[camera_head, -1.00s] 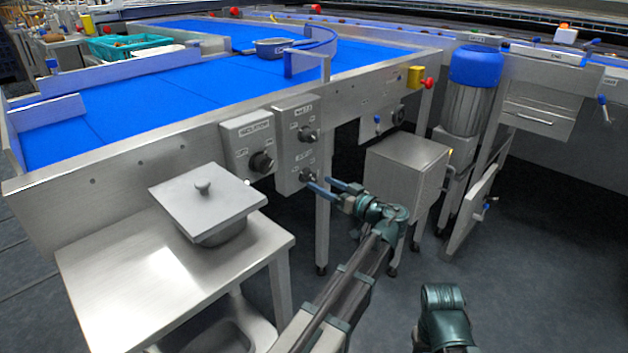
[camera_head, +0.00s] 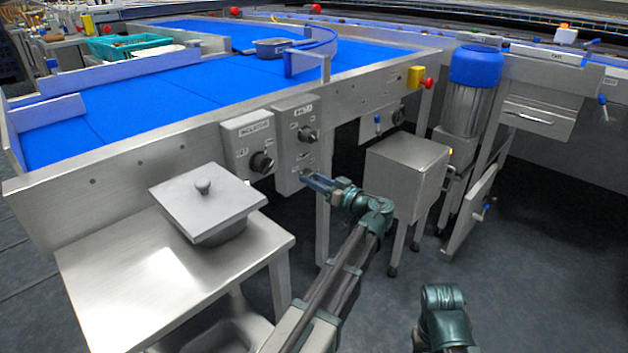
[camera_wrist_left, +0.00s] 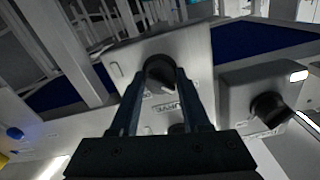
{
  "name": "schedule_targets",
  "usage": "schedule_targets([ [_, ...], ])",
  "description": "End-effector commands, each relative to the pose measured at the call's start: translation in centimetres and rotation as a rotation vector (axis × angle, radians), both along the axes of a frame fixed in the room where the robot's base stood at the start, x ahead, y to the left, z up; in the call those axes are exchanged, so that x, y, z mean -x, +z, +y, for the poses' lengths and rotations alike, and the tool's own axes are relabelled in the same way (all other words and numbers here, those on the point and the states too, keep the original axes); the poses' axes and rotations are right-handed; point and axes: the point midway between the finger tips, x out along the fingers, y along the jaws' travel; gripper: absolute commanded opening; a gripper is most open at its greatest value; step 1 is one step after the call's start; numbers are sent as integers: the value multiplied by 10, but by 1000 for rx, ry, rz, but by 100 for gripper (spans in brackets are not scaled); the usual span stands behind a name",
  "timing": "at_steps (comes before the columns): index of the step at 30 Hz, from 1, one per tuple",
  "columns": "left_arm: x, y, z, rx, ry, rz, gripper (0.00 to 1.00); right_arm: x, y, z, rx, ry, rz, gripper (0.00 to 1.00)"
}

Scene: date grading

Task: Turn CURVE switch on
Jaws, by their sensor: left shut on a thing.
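The tall grey switch box (camera_head: 297,146) on the conveyor's side carries two dark rotary knobs. The upper knob (camera_head: 309,134) is free. My left gripper (camera_head: 308,178) is at the lower knob, mostly hidden by it in the head view. In the left wrist view, which is upside down, the fingers of my left gripper (camera_wrist_left: 158,88) are shut on this black knob (camera_wrist_left: 160,70). A CURVE label (camera_wrist_left: 187,103) sits beside it, partly behind a finger. A light pointer mark shows on the knob. My right gripper is out of view.
A neighbouring box (camera_head: 247,145) with one big knob is close on the left. A steel table (camera_head: 130,265) with a lidded pot (camera_head: 208,205) stands at front left. A steel cabinet (camera_head: 408,175) stands right of my left arm. A red emergency button (camera_head: 427,83) is further right.

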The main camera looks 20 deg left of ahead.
Motion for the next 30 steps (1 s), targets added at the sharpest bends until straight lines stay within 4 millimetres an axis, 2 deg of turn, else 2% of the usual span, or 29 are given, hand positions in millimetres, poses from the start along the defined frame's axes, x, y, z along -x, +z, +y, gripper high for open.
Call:
schedule_targets([
  [1,0,0,0,0,0,0,15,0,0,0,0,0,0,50],
  [3,0,0,0,0,0,0,3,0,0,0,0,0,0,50],
  [4,0,0,0,0,0,0,0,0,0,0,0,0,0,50],
  [11,0,0,0,-5,0,13,0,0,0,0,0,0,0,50],
  [17,0,0,0,-32,0,92,0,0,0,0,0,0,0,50],
  [30,0,0,-1,-160,0,459,0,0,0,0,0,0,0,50],
])
